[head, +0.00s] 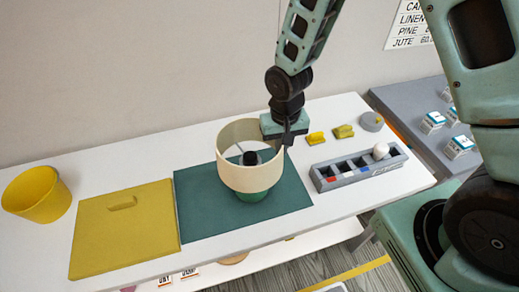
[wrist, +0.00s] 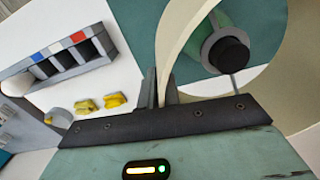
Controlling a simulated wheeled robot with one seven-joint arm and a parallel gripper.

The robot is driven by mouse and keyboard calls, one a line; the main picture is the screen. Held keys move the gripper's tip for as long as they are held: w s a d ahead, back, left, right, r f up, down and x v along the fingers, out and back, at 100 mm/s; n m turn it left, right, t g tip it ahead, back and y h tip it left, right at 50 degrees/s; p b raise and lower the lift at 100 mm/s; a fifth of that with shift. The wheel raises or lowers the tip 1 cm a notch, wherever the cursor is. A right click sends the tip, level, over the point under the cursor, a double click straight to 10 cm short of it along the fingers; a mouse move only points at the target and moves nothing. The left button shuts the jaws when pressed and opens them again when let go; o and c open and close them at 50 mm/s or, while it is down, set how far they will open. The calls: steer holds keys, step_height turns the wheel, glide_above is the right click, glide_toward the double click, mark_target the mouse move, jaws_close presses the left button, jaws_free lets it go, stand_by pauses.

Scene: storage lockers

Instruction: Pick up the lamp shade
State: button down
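The cream lamp shade (head: 243,177) is an open drum around a green lamp base (head: 248,196) with a black top (head: 250,158), over a dark teal mat (head: 205,205). The shade also shows in the wrist view (wrist: 185,32), with the base's black top (wrist: 228,55) inside it. My gripper (head: 286,136) is at the shade's right rim, pointing down. In the wrist view its two fingers (wrist: 161,92) stand close together with the shade wall between them, so it looks shut on the rim. I cannot tell whether the shade is lifted off its support.
A grey compartment tray (head: 335,181) with a white bulb (head: 380,150) is to the right. A grey table with small boxes (head: 432,122) stands far right.

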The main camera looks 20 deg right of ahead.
step_height(320, 180, up, 10)
steer(key=shift+f+b, duration=0.25)
steer(key=shift+b, duration=0.75)
steer(key=shift+r, duration=0.25)
steer(key=shift+s, duration=0.1)
stand_by(0.6)
